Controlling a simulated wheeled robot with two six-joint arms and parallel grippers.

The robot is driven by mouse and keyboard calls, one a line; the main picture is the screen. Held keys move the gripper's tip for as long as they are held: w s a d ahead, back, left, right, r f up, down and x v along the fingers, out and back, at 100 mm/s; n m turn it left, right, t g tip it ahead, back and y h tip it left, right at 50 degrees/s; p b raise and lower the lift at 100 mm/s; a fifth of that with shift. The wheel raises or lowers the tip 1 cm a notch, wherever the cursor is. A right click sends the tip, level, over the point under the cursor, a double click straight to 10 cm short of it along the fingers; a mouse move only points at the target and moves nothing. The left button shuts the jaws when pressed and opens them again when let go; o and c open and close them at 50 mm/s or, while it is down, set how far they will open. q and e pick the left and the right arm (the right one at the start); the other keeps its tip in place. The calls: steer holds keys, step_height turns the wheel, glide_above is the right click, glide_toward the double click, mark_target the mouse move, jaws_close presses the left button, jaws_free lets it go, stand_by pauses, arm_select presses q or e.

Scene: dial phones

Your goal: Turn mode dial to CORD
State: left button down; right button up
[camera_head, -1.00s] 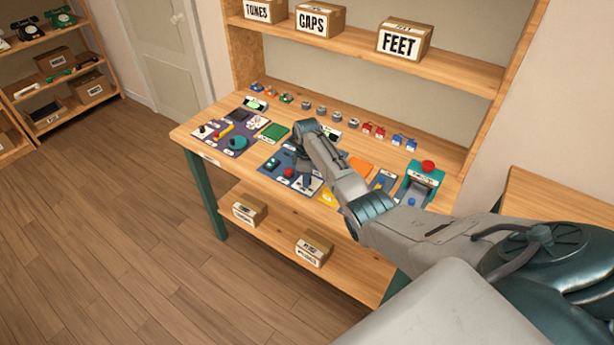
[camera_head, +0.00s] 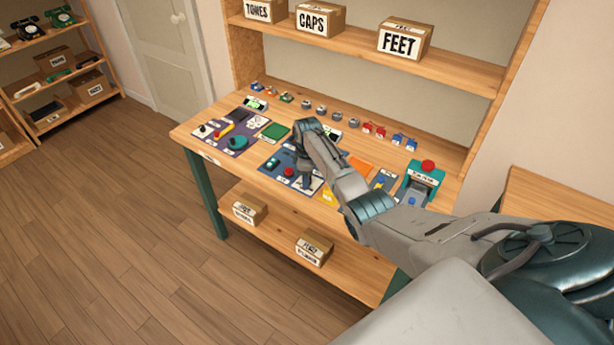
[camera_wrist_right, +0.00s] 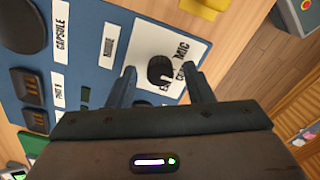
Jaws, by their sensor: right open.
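The mode dial (camera_wrist_right: 160,70) is a round black knob on a white plate in the right wrist view. "MIC" is printed beside it; other lettering there is partly covered by the knob and a finger, so I cannot read CORD. My right gripper (camera_wrist_right: 163,78) is open, with one finger to each side of the dial; I cannot tell whether they touch it. In the head view my right gripper (camera_head: 306,182) is over the blue panel (camera_head: 271,164) on the bench, and the dial is hidden or too small to make out. My left gripper is not in view.
A purple panel (camera_head: 238,145) lies to the left. A teal device with a red button (camera_head: 428,166) stands to the right. Small coloured parts line the bench's back.

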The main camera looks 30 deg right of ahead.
step_height(320, 180, up, 11)
steer(key=b, duration=0.2)
